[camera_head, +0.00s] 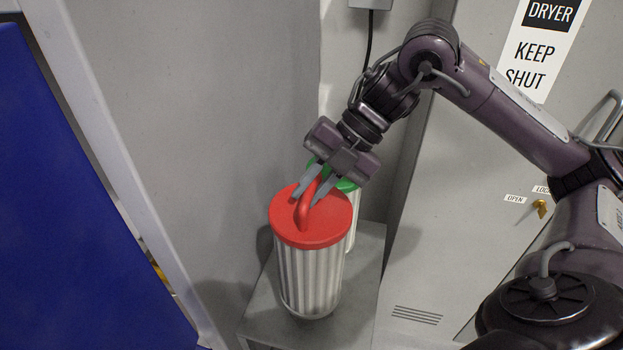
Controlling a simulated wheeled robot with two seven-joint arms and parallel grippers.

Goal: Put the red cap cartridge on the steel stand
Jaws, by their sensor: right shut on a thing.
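The red cap cartridge (311,270) is a ribbed silver canister with a red lid and a red loop handle. It is upright over the grey steel stand (263,318), in front of a second cartridge with a green cap (347,186). My right gripper (315,192) is shut on the red handle from above. I cannot tell whether the red cap cartridge's base touches the stand top or hangs just above it. The green cap cartridge is partly hidden behind the red one and my gripper. My left gripper is not in view.
A grey dryer door (470,215) with a "KEEP SHUT" sign (538,45) and a small brass key (541,208) stands to the right. A grey wall is behind the stand, and a blue panel (70,210) fills the left. Bare stand top shows right of the cartridges.

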